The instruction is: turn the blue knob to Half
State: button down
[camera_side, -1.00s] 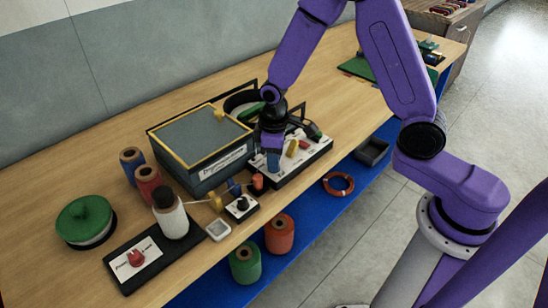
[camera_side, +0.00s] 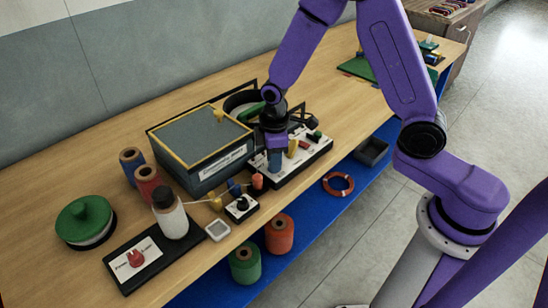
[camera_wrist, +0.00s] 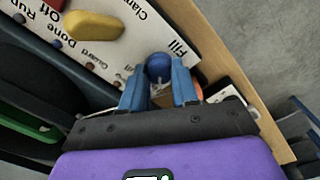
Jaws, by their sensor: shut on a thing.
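The blue knob (camera_wrist: 158,66) is on a white-faced panel (camera_wrist: 180,42) next to the printed word "Fill" in the wrist view. My gripper (camera_wrist: 159,88) is shut on the blue knob, with one blue finger on each side of it. In the side view my gripper (camera_side: 274,160) points down at the near left end of the panel (camera_side: 318,150), and the fingers hide the knob. No "Half" mark can be read, and the knob's pointing direction is hidden.
A yellow handle (camera_wrist: 93,25) stands on the same panel near the knob. A grey box with a yellow-edged lid (camera_side: 200,140) stands left of my gripper. A small orange-red part (camera_side: 257,181) and a small black-knobbed switch box (camera_side: 241,206) are close in front.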

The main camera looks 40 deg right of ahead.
jog(key=c, duration=0.8)
grip_release()
jog(key=shift+c, duration=0.2)
jog(key=shift+r, duration=0.1)
notch_tip(320, 180, up, 17)
jog(key=shift+s+a+r, duration=0.15)
jog(key=shift+s, duration=0.05)
jog(key=shift+s, duration=0.1)
jog(key=s+d+f, duration=0.1)
jog(key=s+d, duration=0.1)
jog(key=s, duration=1)
jog(key=s+d+f+n, duration=0.1)
jog(key=s+d+f, duration=0.1)
jog(key=s, duration=1.1)
jog(key=shift+f+n+y, duration=0.25)
jog(key=shift+n+y, duration=0.05)
